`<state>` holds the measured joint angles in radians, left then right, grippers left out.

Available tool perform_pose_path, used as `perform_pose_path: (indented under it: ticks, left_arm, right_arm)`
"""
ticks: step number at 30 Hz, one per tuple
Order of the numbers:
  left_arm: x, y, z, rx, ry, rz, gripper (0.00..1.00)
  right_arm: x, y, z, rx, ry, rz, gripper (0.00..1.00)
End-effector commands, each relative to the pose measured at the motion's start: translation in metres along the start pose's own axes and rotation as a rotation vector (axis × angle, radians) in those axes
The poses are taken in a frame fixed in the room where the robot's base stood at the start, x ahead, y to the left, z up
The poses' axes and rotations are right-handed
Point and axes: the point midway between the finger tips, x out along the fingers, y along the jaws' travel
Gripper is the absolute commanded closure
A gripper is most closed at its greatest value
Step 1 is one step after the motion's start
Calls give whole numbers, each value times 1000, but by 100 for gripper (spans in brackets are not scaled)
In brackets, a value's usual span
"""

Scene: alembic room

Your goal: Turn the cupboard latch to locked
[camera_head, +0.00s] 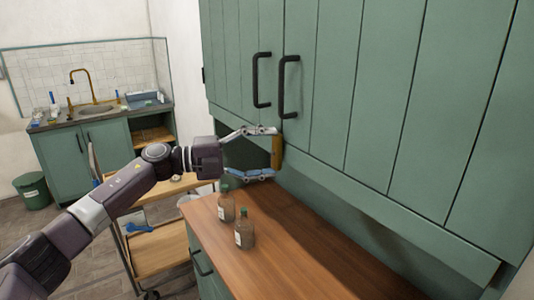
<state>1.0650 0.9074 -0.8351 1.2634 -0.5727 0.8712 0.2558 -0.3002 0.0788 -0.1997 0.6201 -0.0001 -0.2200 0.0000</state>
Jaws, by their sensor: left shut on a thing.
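The green cupboard (340,80) fills the upper right of the head view, with its two plank doors closed and two black handles side by side. A brass-coloured latch (277,152) stands upright at the lower edge of the doors, below the handles. My left gripper (276,153) comes in from the left and is shut on the latch, one finger above and one below. The gripper hides part of the latch's ends. My right gripper is not in view.
A wooden trolley (160,250) stands behind my left arm. A sink (97,110) is at the back left. The counter's right part is clear.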

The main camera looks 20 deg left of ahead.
Motion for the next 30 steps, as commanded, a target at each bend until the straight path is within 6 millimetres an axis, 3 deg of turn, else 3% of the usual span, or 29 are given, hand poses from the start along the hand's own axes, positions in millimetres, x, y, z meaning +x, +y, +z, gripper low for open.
perform_pose_path:
  ticks: [2, 3, 8, 20, 30]
  left_arm:
    - [0, 2, -1, 7, 2, 6, 52]
    - [0, 2, -1, 8, 2, 6, 27]
    - [0, 2, -1, 6, 2, 4, 10]
    - [-10, 1, 1, 3, -2, 3, 10]
    - [-78, 2, 0, 2, -2, 6, 10]
  right_arm:
    - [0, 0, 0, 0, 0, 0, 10]
    - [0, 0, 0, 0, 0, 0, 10]
    - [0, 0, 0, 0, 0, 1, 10]
    - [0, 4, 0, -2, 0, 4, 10]
    - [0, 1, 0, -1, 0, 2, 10]
